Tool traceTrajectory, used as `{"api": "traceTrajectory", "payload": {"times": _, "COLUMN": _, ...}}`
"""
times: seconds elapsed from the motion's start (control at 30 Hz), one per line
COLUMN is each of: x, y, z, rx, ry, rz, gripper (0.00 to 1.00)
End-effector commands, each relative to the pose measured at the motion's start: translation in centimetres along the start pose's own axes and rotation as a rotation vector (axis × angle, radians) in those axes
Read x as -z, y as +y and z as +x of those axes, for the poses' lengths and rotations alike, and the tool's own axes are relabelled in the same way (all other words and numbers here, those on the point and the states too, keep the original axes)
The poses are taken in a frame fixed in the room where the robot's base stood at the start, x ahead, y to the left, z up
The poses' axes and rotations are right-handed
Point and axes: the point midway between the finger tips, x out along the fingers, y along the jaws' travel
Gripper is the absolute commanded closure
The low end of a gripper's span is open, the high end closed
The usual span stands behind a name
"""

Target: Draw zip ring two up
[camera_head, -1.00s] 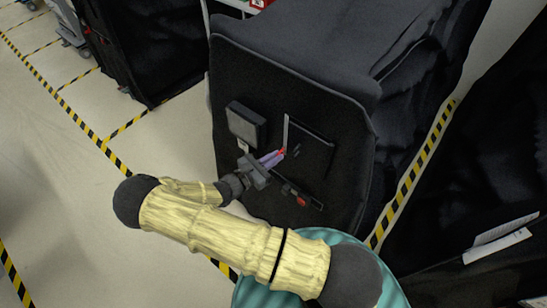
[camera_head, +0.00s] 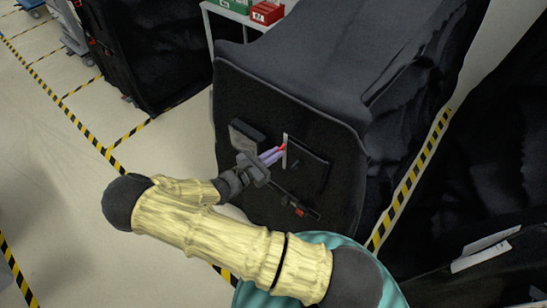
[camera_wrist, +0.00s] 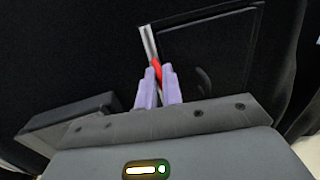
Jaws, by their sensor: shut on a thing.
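A red ring (camera_head: 282,147) sits at a pale upright strip (camera_head: 285,161) on the end face of the dark covered cart (camera_head: 238,98). My gripper (camera_head: 278,152) is shut on the red ring with its lilac fingers. In the wrist view, the red ring (camera_wrist: 156,69) shows between the fingertips (camera_wrist: 158,74), and the pale strip (camera_wrist: 149,42) runs up beyond it. The fingers hide part of the ring. A second red piece (camera_head: 300,211) sits on a dark slanted strip lower on the same face; the pictures do not show which ring is numbered two.
A dark flat panel (camera_head: 308,165) lies right of the pale strip, and a dark box-like pad (camera_head: 246,136) sticks out to its left. Another dark covered cart (camera_head: 480,210) stands close on the right. Open floor (camera_head: 60,180) lies to the left.

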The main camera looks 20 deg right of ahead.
Motion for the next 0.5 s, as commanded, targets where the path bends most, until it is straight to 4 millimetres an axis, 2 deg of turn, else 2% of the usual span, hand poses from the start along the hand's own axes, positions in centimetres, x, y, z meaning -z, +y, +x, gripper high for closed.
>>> {"api": "traceTrajectory", "payload": {"times": 0.03, "x": -1.6, "y": 0.1, "z": 0.0, "rx": -0.001, "ry": -0.001, "rz": 0.001, "gripper": 1.0}}
{"api": "traceTrajectory", "payload": {"times": 0.2, "x": -3.5, "y": 0.1, "z": 0.0, "rx": -0.001, "ry": -0.001, "rz": 0.001, "gripper": 1.0}}
{"api": "traceTrajectory", "payload": {"times": 0.5, "x": -3.6, "y": 0.0, "z": 0.0, "rx": -0.001, "ry": -0.001, "rz": 0.0, "gripper": 1.0}}
